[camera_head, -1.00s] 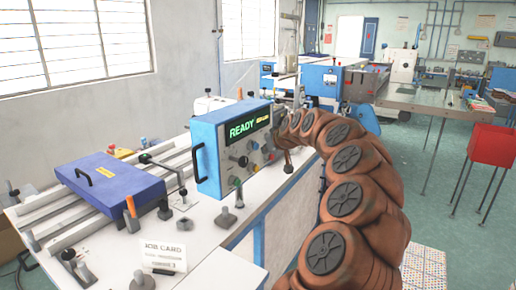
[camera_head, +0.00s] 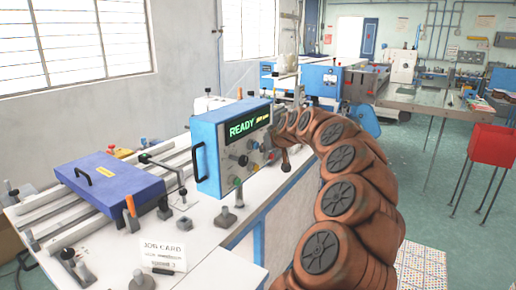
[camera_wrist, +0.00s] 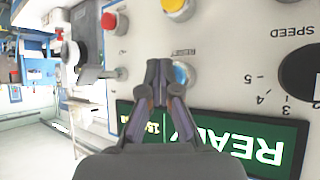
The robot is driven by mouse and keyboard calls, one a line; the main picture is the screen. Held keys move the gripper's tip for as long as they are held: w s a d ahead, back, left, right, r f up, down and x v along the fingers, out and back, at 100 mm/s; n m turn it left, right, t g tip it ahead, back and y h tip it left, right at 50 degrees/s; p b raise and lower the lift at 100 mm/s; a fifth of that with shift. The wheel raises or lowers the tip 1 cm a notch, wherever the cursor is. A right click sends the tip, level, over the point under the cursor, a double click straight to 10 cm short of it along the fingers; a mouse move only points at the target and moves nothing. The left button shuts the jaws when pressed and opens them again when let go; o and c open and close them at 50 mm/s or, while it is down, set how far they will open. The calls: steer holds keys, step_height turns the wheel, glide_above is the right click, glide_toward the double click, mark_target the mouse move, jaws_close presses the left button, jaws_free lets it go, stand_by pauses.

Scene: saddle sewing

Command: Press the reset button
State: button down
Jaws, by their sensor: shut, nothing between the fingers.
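The blue control box (camera_head: 207,150) stands on the white bench, with a green READY display (camera_head: 243,127) and knobs on its face. In the wrist view the panel appears upside down, with the READY display (camera_wrist: 240,140) low in the picture. A blue button (camera_wrist: 182,74) sits just right of my gripper (camera_wrist: 159,66), partly hidden by it. A yellow button (camera_wrist: 177,8) and a red button (camera_wrist: 113,20) are higher up. My gripper is shut and empty, its tips close to the panel beside the blue button; I cannot tell whether they touch.
A black SPEED dial (camera_wrist: 300,72) is at the right of the wrist view. A grey lever (camera_wrist: 98,73) juts out left of my gripper. A purple-blue case (camera_head: 110,184), clamps and a job card (camera_head: 163,256) lie on the bench. A red bin (camera_head: 492,145) stands far right.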

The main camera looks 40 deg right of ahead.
steer(key=shift+w+a, duration=0.2)
steer(key=shift+w, duration=0.3)
stand_by(0.8)
stand_by(0.4)
steer(key=shift+s+d+b, duration=0.3)
steer(key=shift+s+b, duration=0.55)
steer(key=shift+s, duration=0.05)
steer(key=s+b, duration=0.1)
steer(key=s+d+b, duration=0.1)
steer(key=s, duration=0.1)
steer(key=s+b, duration=0.1)
steer(key=shift+s+d, duration=0.25)
steer(key=shift+s, duration=0.15)
stand_by(0.6)
